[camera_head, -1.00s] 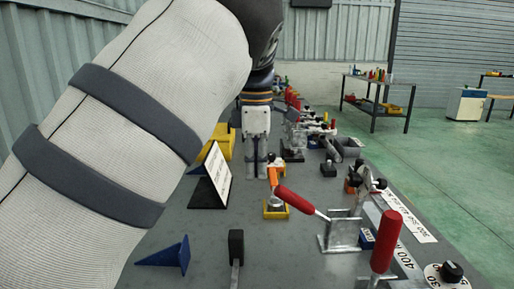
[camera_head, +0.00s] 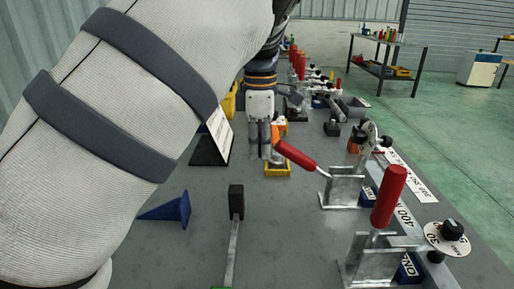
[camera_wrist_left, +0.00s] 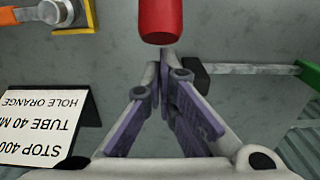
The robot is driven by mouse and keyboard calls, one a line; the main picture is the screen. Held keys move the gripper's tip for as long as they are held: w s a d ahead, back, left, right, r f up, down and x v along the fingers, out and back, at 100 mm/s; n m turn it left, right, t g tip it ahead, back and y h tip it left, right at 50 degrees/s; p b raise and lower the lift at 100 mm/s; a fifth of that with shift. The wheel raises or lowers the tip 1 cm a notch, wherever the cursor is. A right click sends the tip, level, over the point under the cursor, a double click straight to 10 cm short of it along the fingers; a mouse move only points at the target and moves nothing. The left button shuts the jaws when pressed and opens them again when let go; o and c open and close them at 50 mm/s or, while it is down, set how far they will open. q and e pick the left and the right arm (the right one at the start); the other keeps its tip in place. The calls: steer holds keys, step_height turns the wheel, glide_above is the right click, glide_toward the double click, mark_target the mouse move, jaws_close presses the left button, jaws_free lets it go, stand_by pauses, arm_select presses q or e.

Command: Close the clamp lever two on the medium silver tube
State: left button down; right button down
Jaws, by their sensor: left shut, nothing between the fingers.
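A red clamp lever (camera_head: 296,155) leans left from a silver clamp bracket (camera_head: 342,190) in the head view. My left gripper (camera_head: 264,155) points down just left of the handle's free end. The wrist view shows the same gripper (camera_wrist_left: 163,62) with its fingers together and empty, and a red handle end (camera_wrist_left: 160,22) just beyond the tips. I cannot tell whether they touch. A second red lever (camera_head: 388,197) stands nearly upright on a nearer bracket (camera_head: 370,264). I cannot tell which tube is the medium silver one. My right gripper is out of view.
A yellow block with an orange part (camera_head: 277,168) lies behind the leaning lever. A sign (camera_head: 217,130) stands left of it. A black-handled lever (camera_head: 236,203) and a blue wedge (camera_head: 172,209) are nearer. A dial (camera_head: 446,238) is at the right edge.

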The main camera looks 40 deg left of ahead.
mark_target(280, 141)
arm_select(q)
steer(key=shift+w+d+r, duration=0.35)
steer(key=shift+w+d, duration=0.15)
steer(key=shift+d, duration=0.15)
steer(key=shift+w+d+r, duration=0.35)
steer(key=shift+w+d, duration=0.15)
steer(key=shift+d, duration=0.15)
steer(key=shift+w+d+r, duration=0.35)
steer(key=shift+d+r, duration=0.05)
steer(key=shift+r, duration=0.3)
steer(key=shift+w+d+r, duration=1)
steer(key=shift+w+d, duration=0.05)
steer(key=shift+d, duration=0.15)
